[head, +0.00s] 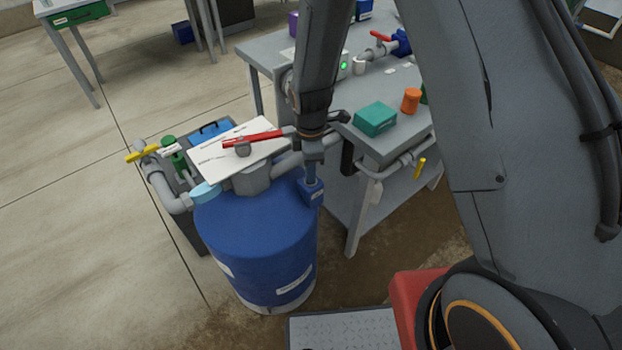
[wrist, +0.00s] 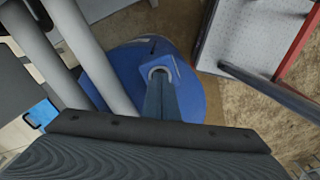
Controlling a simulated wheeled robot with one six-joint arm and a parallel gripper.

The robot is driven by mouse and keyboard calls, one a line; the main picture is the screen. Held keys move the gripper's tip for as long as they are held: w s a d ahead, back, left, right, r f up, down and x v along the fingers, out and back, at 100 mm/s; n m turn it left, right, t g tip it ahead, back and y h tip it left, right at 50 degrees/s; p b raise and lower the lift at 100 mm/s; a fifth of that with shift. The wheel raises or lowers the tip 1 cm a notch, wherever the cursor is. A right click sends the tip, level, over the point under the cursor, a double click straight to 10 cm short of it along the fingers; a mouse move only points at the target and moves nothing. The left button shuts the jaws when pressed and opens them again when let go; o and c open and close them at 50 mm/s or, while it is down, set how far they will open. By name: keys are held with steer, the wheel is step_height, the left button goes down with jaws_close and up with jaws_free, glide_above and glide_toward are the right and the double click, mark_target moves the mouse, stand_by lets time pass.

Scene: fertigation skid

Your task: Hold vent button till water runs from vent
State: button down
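A blue tank (head: 255,240) with a grey top fitting (head: 252,178) stands left of the grey table. A small blue block (head: 311,192) sits on its top right edge. My gripper (head: 313,176) points down at this block, and its fingers look pressed together with nothing between them. In the wrist view the fingertips (wrist: 160,78) are at a pale round ring on the blue block (wrist: 174,66). The fingertips cover the ring's middle, so a button there is hidden, and I cannot tell whether they touch it. I see no running water.
A white label board (head: 225,155) and red-handled valve (head: 252,138) are above the tank. A yellow-handled valve (head: 142,154) is on the left pipe. The grey table (head: 385,145) at right holds a teal box (head: 375,119) and orange cup (head: 411,100).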

step_height(320, 180, up, 7)
steer(key=p, duration=0.4)
steer(key=shift+p, duration=0.4)
stand_by(0.5)
steer(key=s+d+r+m+t, duration=0.1)
steer(key=s+d+r+m, duration=1.4)
steer(key=r+m, duration=0.3)
steer(key=shift+m, duration=0.4)
